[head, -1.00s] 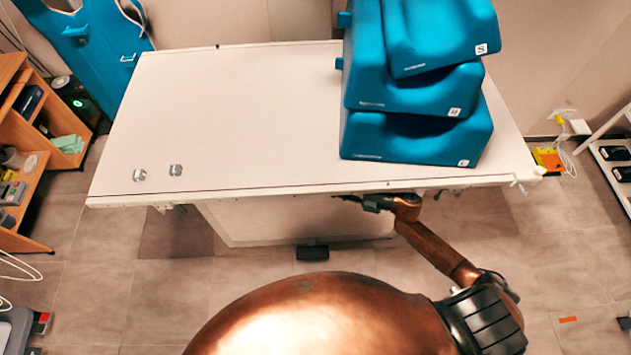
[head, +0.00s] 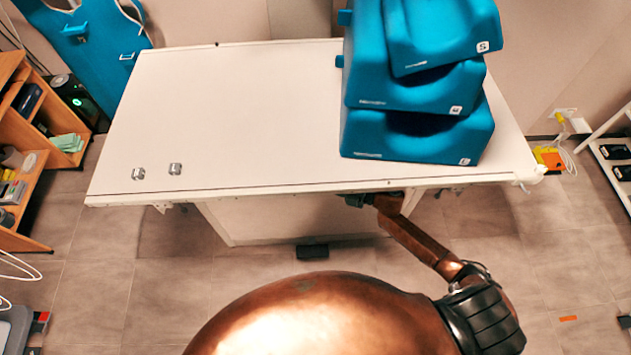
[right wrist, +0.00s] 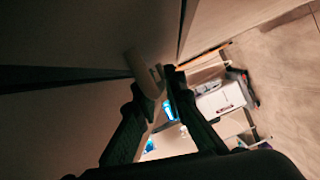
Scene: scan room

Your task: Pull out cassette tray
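My right gripper (head: 356,200) reaches under the front edge of the white table (head: 240,120), and the edge partly hides it in the head view. In the right wrist view my right gripper (right wrist: 155,82) has its two dark fingers apart. A pale bar-like piece (right wrist: 146,76) lies at the fingertips, beside a dark flat surface with a narrow gap. I cannot tell whether the fingers press on it. It may be a handle of the cassette tray; the tray itself cannot be made out. My left gripper is not in view.
Blue stacked cushions (head: 415,135) marked with letters stand on the table's right half. Two small metal pieces (head: 175,169) lie at its front left. A black pedal (head: 312,251) is on the floor below. A wooden shelf (head: 35,160) stands left.

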